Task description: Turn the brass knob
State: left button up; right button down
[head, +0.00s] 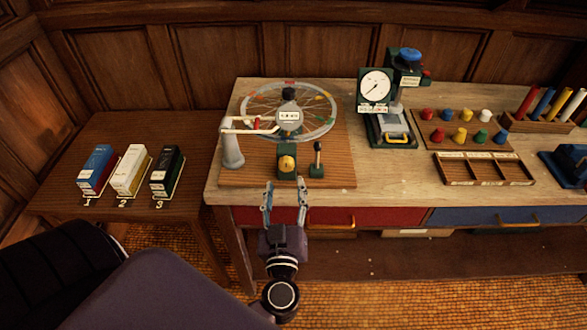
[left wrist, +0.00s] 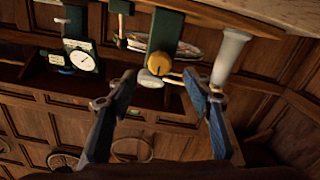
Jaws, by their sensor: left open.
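The brass knob (head: 287,164) is a round yellow knob on the front of a small dark green block (head: 289,176), at the front of the wheel device on the workbench. In the left wrist view the knob (left wrist: 159,66) shows beyond and between my fingers, with the green block (left wrist: 166,30) behind it. My left gripper (head: 286,193) is open, just in front of the bench edge and a little short of the knob. In the left wrist view its blue-padded fingers (left wrist: 160,96) stand wide apart with nothing between them. My right gripper is not in view.
A spoked wheel (head: 318,101) and a white post (head: 231,147) stand behind and left of the knob. A small lever (head: 317,160) stands close on its right. A dial gauge (head: 375,86) and colored pegs (head: 459,135) are farther right. Three boxes (head: 129,172) stand on the left table.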

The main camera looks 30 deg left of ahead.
aim_at(286, 168)
pick_arm(q)
jog(key=p+x, duration=0.2)
jog(key=x, duration=0.3)
jog(key=shift+w+r, duration=0.1)
jog(key=shift+w, duration=0.1)
jog(key=shift+w+a+p, duration=0.2)
jog(key=shift+w+p, duration=0.15)
jog(key=shift+p, duration=0.05)
jog(key=shift+a, duration=0.1)
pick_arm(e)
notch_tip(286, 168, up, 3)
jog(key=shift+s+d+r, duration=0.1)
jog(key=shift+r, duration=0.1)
